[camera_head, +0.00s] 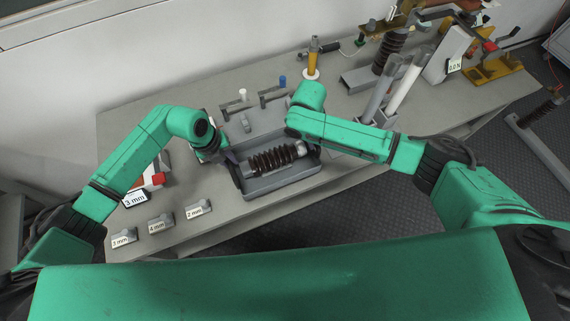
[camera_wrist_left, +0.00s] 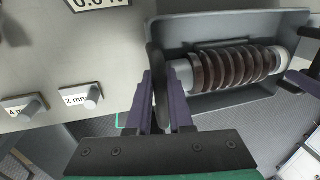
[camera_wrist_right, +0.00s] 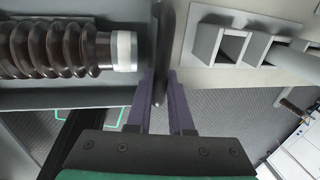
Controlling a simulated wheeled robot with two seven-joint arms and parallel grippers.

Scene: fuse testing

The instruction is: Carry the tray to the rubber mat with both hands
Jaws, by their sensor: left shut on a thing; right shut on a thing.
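The grey tray (camera_head: 284,184) is at the middle of the bench's front part and holds a brown ribbed insulator (camera_head: 273,158) lying lengthwise. My left gripper (camera_head: 229,158) is shut on a dark handle (camera_wrist_left: 158,62) at the tray's left end. My right gripper (camera_wrist_right: 160,85) is shut on a similar dark handle (camera_wrist_right: 161,40) at the right end; in the head view my right arm mostly covers it. The tray looks roughly level, but I cannot tell whether it touches the bench. I cannot make out the rubber mat with certainty.
Labelled blocks (camera_head: 160,223) stand front left on the bench (camera_head: 215,220). A grey fixture (camera_head: 250,120) is just behind the tray. Upright tubes (camera_head: 403,85) and a force gauge (camera_head: 449,55) stand right. A green outline (camera_wrist_right: 90,113) shows below the tray's near edge.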

